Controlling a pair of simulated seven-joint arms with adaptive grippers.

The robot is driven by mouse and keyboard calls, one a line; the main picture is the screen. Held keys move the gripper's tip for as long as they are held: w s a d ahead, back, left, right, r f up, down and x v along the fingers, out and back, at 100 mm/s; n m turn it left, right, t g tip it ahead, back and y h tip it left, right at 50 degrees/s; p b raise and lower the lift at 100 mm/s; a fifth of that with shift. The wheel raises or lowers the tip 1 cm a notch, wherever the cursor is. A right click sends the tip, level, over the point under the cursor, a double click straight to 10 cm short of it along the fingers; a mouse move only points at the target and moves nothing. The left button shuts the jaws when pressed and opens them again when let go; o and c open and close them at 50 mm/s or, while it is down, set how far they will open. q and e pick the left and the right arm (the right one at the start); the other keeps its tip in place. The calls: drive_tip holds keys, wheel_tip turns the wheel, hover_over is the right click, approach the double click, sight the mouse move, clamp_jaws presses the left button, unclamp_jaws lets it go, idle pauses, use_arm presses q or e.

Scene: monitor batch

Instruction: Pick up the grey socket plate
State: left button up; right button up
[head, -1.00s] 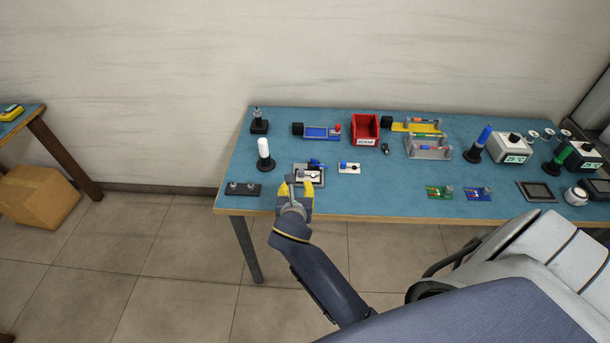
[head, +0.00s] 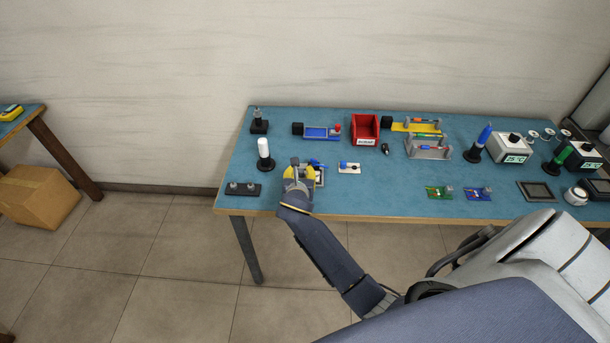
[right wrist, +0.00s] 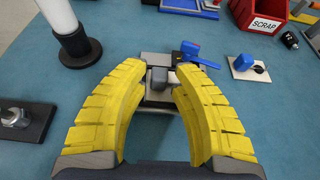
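The grey socket plate (right wrist: 152,101) lies on the blue table near its front left, with a raised grey block (right wrist: 157,78) on it. A blue lever clamp (right wrist: 195,56) stands at its far right side. My right gripper (right wrist: 158,70) is open above the plate, its yellow fingers on either side of the block; I cannot tell whether they touch it. In the head view my right gripper (head: 298,170) hides most of the plate. My left gripper is not in view.
A black plate with two metal studs (head: 243,189) and a white cylinder on a black base (head: 264,154) stand to the left. A small white plate with a blue part (head: 349,168) lies to the right. A red scrap bin (head: 365,129) stands behind.

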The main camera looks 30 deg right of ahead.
drive_tip(key=shift+w+d+f, duration=0.25)
drive_tip(key=shift+w+d, duration=0.1)
drive_tip(key=shift+w, duration=0.2)
drive_tip(key=shift+c, duration=0.3)
clamp_jaws()
